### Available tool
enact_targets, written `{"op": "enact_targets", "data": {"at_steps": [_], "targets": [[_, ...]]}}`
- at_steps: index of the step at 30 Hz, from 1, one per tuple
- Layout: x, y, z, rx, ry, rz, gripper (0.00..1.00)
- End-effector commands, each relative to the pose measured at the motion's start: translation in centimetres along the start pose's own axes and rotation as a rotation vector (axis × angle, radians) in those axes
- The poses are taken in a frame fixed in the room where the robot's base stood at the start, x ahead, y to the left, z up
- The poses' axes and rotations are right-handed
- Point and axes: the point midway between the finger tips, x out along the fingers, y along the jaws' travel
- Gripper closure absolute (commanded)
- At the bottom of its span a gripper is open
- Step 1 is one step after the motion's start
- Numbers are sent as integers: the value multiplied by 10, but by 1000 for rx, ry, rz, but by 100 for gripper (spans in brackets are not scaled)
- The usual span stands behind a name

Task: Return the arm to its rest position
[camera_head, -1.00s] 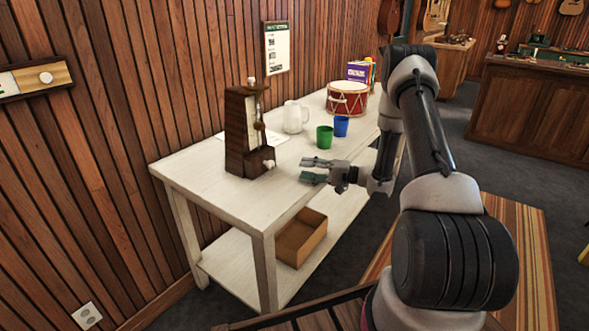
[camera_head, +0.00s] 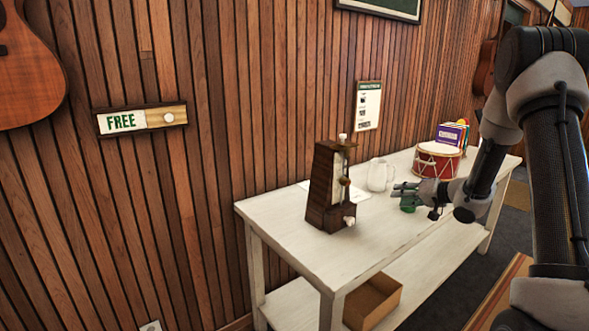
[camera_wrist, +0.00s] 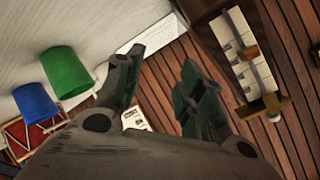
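A wooden metronome (camera_head: 322,190) stands on the white table (camera_head: 290,225), left of my gripper. A white pitcher (camera_head: 379,175), a red drum (camera_head: 437,160) and a purple box (camera_head: 452,135) stand farther back. A cardboard box (camera_head: 372,300) is on the lower shelf. A "FREE" sign (camera_head: 121,122) hangs on the wall.

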Motion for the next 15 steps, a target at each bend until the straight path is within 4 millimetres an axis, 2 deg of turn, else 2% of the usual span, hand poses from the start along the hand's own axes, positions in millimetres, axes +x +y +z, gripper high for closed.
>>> {"op": "enact_targets", "data": {"at_steps": [1,3,5,7,11,12,14,15], "targets": [[-18,-16,-22,-82,36,86,61],[-46,-28,-44,-175,71,220,61],[-74,-40,-58,-240,91,328,61],[-110,-54,-66,-297,101,448,61],[-183,-82,-59,-357,76,637,61],[-206,-90,-50,-363,57,685,61],[-239,-101,-32,-367,18,743,61],[-260,-109,-17,-367,-14,773,61]]}}
